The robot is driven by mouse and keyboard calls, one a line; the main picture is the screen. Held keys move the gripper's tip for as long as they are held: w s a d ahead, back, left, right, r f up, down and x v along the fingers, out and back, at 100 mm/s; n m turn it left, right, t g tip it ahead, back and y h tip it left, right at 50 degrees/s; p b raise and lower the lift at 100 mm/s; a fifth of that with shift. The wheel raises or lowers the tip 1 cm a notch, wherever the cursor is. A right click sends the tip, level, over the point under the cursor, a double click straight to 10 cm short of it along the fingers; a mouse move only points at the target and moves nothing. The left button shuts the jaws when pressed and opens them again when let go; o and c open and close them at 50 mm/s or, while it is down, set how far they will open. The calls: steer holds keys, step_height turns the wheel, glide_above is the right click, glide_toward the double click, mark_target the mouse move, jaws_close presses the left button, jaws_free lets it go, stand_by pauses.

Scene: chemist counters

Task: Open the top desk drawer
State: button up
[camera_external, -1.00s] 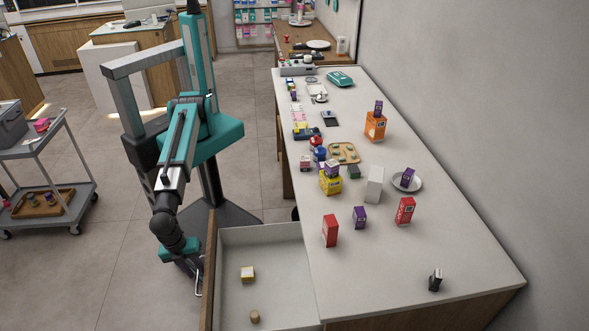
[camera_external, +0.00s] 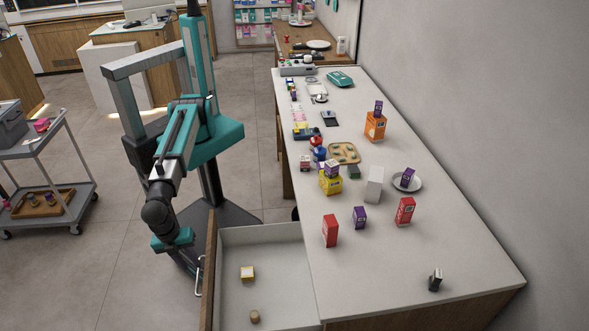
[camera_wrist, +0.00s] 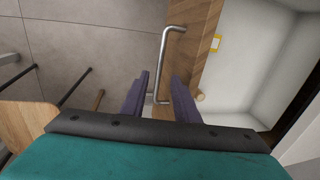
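The top desk drawer (camera_external: 288,280) stands pulled well out from the long counter. Its wooden front (camera_external: 210,262) faces left and carries a metal bar handle (camera_external: 198,281); the handle also shows in the wrist view (camera_wrist: 165,55). My gripper (camera_external: 188,263) is just left of the drawer front, near the handle. In the wrist view my gripper's dark fingers (camera_wrist: 160,82) are apart, with the lower part of the handle showing in the gap between them. They do not close on it. Whether they touch it is unclear.
Inside the drawer lie a small yellow-and-white box (camera_external: 247,273) and a small tan cylinder (camera_external: 254,316). The white countertop (camera_external: 440,245) holds several medicine boxes and a plate (camera_external: 415,183). A grey trolley (camera_external: 80,190) stands at the left, with open floor between.

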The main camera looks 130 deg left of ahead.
step_height(320, 180, up, 9)
steer(key=s+d+b, duration=0.1)
steer(key=shift+f, duration=0.2)
stand_by(0.4)
steer(key=shift+s, duration=0.1)
steer(key=a+f+n+g+y+p, duration=0.1)
steer(key=a+f+n+y+p, duration=0.2)
steer(key=a, duration=1.1)
steer(key=w+a+f+n+g+y+p, duration=0.1)
steer(key=a+f+n+p, duration=0.3)
steer(key=a, duration=1)
steer(key=a+f+n+g+y+p, duration=0.1)
steer(key=a+f+n+y+p, duration=0.15)
steer(key=a+f, duration=0.75)
steer(key=s+a+f+g+h+b, duration=0.2)
steer(key=s+f+h+b, duration=0.2)
steer(key=s+f, duration=0.5)
steer(key=s+a+f+g+h+b, duration=0.2)
steer(key=s+f+h+b, duration=0.2)
steer(key=s+f, duration=0.6)
step_height(320, 180, down, 8)
steer(key=shift+f+b, duration=0.15)
steer(key=shift+b, duration=0.65)
